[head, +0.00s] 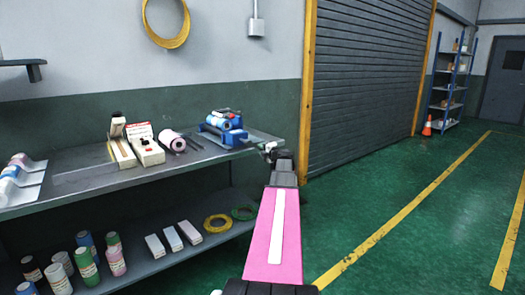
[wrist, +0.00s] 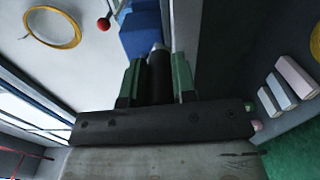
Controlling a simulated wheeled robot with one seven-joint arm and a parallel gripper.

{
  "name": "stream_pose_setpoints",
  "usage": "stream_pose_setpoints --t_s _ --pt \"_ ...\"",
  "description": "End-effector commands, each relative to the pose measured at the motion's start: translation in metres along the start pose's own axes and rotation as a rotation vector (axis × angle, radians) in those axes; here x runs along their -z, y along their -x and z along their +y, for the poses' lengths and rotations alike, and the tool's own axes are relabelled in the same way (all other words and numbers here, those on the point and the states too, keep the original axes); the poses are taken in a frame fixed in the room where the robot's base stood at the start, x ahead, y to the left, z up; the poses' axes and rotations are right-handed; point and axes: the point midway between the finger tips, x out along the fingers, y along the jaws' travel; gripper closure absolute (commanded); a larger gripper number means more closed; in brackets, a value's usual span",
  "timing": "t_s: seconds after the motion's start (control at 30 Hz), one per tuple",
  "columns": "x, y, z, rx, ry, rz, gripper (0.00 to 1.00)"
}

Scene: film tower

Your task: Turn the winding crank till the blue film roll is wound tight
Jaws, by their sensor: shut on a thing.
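The blue winding device (head: 214,133) stands at the right end of the bench, with light blue film roll (head: 219,122) lying on it. Its tight or loose winding is too small to judge. My gripper (head: 268,150) is at the bench's right corner, beside the device. In the wrist view, my gripper (wrist: 158,82) has its green-padded fingers closed on the dark cylindrical handle of the winding crank (wrist: 159,72). The device's blue body (wrist: 140,38) shows just beyond the fingertips. A red ball knob (wrist: 103,24) on a thin rod is left of it. The crank is hidden in the head view.
The lower shelf (head: 180,258) carries bottles, boxes and tape rings. Open green floor (head: 390,215) lies to the right.

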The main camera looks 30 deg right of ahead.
Motion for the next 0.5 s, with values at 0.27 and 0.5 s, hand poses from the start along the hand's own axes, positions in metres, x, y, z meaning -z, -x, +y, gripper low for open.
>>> stream_pose_setpoints --t_s 0.27,0.5 --pt "-0.0004 0.0002 -0.0002 0.001 0.002 -0.001 0.49" --pt "0.0001 0.0036 0.0001 0.0 0.002 -0.001 0.49"
